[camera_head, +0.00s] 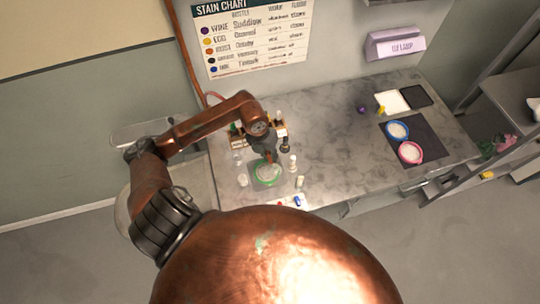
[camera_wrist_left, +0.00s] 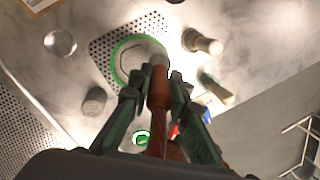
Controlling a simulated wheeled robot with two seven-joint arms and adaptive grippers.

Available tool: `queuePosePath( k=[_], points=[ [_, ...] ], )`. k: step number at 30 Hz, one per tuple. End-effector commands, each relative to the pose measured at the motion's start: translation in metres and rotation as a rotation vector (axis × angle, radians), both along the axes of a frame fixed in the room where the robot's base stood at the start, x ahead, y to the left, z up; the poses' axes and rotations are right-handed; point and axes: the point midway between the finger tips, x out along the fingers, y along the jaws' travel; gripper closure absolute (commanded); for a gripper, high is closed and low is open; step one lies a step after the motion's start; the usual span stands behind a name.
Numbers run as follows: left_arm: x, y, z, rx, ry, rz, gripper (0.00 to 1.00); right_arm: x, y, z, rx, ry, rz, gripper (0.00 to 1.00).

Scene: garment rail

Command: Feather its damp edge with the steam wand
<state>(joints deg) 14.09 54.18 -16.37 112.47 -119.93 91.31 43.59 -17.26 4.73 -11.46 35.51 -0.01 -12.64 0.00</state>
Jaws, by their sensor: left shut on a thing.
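My left gripper (camera_head: 267,150) is shut on the steam wand, a copper-coloured stick with a pale grey tip (camera_wrist_left: 158,88). The wand points away from the wrist, its tip showing over the near right rim of a green hoop (camera_wrist_left: 118,52). The hoop holds pale cloth with a darker curved line near its left side, and lies on a perforated plate (camera_wrist_left: 100,48). In the head view the green hoop (camera_head: 268,180) lies on the counter just below the gripper. I cannot tell whether the tip touches the cloth. My right gripper is not in view.
Small bottles (camera_head: 292,162) stand right of the hoop, with a wooden bottle rack (camera_head: 280,130) behind. A blue hoop (camera_head: 397,131) and a pink hoop (camera_head: 410,153) lie on a dark mat at right. The counter between (camera_head: 340,140) is clear.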

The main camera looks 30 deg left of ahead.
Motion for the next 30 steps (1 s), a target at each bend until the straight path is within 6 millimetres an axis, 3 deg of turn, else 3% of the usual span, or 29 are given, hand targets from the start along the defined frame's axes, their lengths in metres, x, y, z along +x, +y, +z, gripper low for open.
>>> queuePosePath(
  k=[30],
  points=[
    [0.009,0.026,0.000,0.001,0.000,0.000,1.00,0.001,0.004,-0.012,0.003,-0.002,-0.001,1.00]
  ],
)
